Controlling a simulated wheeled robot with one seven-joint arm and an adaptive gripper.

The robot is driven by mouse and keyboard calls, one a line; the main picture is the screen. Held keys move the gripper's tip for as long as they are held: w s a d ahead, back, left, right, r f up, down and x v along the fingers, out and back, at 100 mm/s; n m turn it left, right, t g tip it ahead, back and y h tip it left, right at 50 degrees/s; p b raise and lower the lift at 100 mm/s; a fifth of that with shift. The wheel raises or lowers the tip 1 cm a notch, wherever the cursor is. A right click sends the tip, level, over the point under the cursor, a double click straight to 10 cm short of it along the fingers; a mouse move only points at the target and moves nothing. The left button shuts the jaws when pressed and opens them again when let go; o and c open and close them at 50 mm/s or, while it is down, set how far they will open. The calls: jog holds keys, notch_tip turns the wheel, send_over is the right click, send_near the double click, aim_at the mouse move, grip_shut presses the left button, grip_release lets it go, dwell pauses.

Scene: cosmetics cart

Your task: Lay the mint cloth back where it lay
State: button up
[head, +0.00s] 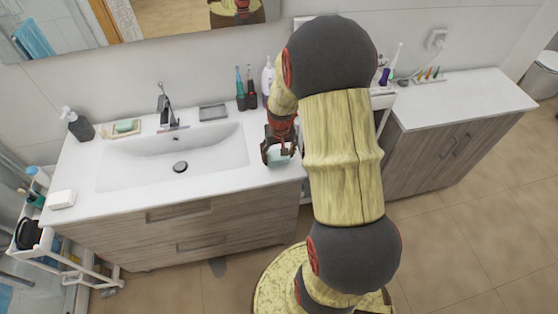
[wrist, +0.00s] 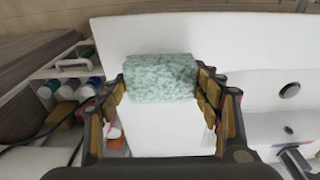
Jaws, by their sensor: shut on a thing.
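The mint cloth (wrist: 160,78) is a folded, speckled mint block between the fingertips in the wrist view. My gripper (wrist: 162,88) is shut on it, one finger at each side. In the head view my gripper (head: 279,146) is over the right end of the white washbasin counter, with the cloth (head: 279,159) showing small and pale under it. I cannot tell whether the cloth touches the surface below. My arm hides part of the area to the right.
The counter (head: 85,190) holds a basin (head: 205,160), a soap dish with a green bar (head: 124,126), a dark pump bottle (head: 77,124) and a white block (head: 61,199). Toothbrushes (head: 245,95) stand behind my gripper. A white cart (head: 75,268) stands front left.

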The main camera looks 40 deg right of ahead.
aim_at(279, 160)
jog(key=shift+d+f, duration=0.2)
jog(key=shift+f, duration=1.55)
jog(key=shift+f+b, duration=0.15)
jog(key=shift+b, duration=0.15)
jog(key=o, duration=1)
jog(key=shift+c, duration=0.2)
jog(key=shift+o, duration=0.2)
